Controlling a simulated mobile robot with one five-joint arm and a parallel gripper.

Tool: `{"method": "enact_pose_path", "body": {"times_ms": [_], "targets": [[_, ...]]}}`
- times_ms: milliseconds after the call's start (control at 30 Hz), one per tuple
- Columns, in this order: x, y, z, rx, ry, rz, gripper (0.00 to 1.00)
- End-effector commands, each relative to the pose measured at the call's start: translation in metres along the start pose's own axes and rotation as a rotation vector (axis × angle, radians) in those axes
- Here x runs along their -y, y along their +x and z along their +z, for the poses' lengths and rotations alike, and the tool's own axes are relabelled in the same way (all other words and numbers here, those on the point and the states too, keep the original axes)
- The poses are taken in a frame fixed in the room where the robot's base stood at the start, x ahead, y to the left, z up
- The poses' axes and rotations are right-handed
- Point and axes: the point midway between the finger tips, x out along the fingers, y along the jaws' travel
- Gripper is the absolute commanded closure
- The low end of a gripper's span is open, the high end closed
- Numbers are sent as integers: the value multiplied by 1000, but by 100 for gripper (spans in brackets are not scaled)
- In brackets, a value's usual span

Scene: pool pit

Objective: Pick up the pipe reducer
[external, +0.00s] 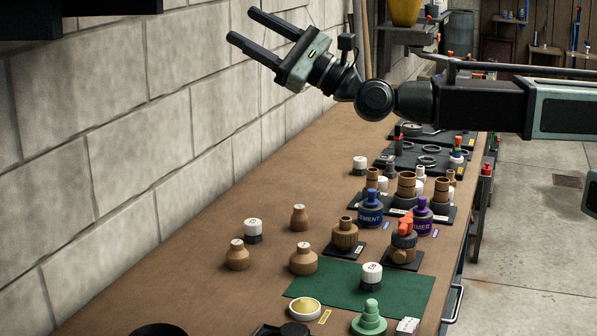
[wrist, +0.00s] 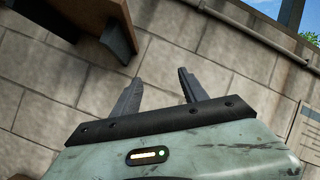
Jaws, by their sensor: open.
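Three tan fittings with wide bodies and narrow necks look like pipe reducers; I cannot tell which one is meant. One (external: 300,218) stands farther back on the brown bench, one (external: 237,256) stands at the left, and one (external: 303,260) stands by the green mat's back left corner. My gripper (external: 241,25) is open and empty, raised high above the bench near the block wall and pointing up and left. In the wrist view its two fingers (wrist: 158,76) are apart with only wall between them. No reducer shows in the wrist view.
The bench (external: 180,260) runs along the block wall (external: 140,130). A green mat (external: 410,285) bears a white-capped piece (external: 372,275). A stepped green piece (external: 369,319) and a yellow-filled dish (external: 304,308) are near. Blue (external: 370,208) and purple (external: 422,217) bottles stand behind. The bench's left side is mostly clear.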

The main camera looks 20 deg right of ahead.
Motion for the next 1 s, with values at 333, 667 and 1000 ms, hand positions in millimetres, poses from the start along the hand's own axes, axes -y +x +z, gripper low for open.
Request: {"method": "enact_pose_path", "body": {"times_ms": [333, 667, 1000], "targets": [[-119, -41, -79, 15, -581, 314, 49], [-218, -130, -282, 23, -1591, 798, 49], [-195, -180, -396, -6, -2248, 1174, 49]]}}
